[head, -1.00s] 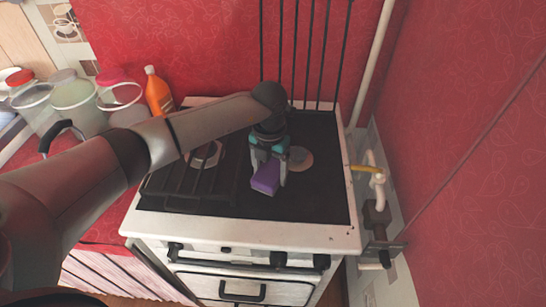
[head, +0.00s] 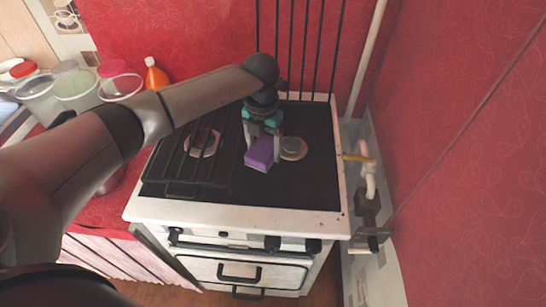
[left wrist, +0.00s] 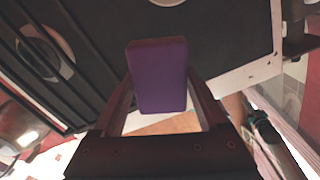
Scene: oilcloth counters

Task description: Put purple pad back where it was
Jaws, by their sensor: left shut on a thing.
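The purple pad (head: 260,152) is a small block held by my left gripper (head: 263,138) above the black stove top (head: 280,192). In the left wrist view the pad (left wrist: 158,75) sits between the two fingers of the left gripper (left wrist: 158,105), which are shut on it. The pad is near the middle of the stove, between the grate and a bare burner; the gap to the surface is hard to tell. My right gripper is not in view.
A black grate (head: 195,160) covers the stove's left side. A round burner (head: 293,148) is just right of the pad. Upright black bars (head: 300,50) stand behind. Several jars (head: 75,88) and an orange bottle (head: 156,88) are on the left counter. The stove's front right is clear.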

